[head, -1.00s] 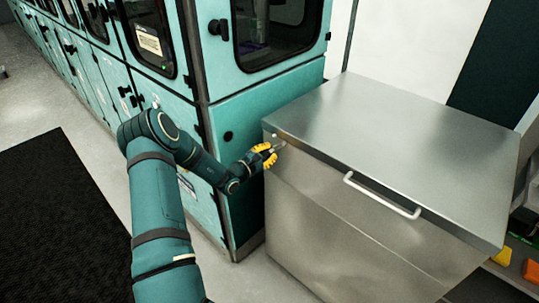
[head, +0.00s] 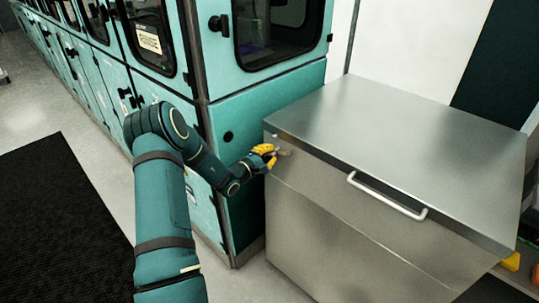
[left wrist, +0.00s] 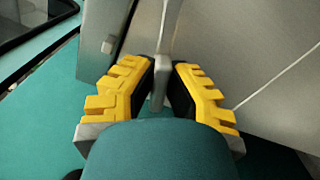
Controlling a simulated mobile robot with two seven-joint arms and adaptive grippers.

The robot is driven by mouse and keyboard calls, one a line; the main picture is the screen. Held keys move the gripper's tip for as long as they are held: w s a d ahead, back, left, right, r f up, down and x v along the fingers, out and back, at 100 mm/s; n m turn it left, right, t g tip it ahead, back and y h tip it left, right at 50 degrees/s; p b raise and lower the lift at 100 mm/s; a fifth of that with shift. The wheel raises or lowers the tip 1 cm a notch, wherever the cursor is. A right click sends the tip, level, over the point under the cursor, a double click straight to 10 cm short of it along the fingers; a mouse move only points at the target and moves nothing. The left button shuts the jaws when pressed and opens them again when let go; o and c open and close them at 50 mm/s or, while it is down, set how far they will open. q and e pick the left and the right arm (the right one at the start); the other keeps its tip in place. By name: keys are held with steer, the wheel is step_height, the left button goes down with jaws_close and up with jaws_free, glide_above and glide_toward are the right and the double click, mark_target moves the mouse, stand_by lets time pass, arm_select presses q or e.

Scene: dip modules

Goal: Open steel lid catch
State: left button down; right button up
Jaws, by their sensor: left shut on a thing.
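The steel lid catch (head: 285,153) is a small grey metal part at the left front corner of the steel chest, just under the lid edge. In the left wrist view, the grey catch (left wrist: 158,95) stands between the yellow-padded fingers. My left gripper (head: 272,155) is at that corner, shut on the catch; its fingers also show in the left wrist view (left wrist: 163,78). The steel lid (head: 400,125) lies flat on the chest (head: 340,225). The gripper hides part of the catch. My right gripper is not in view.
A white bar handle (head: 387,196) runs along the lid's front edge. A teal cabinet (head: 262,115) stands close on the left of the chest. A black mat (head: 55,220) lies on the floor at left. Orange and yellow items sit at the lower right edge.

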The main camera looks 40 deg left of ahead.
arm_select(q)
steer(key=shift+w+r, duration=0.1)
steer(key=shift+r, duration=0.05)
steer(key=c, duration=1)
jaws_free()
steer(key=shift+s, duration=0.65)
steer(key=s, duration=0.7)
steer(key=s+a, duration=0.1)
steer(key=s, duration=0.2)
steer(key=shift+s, duration=0.4)
steer(key=shift+d, duration=0.1)
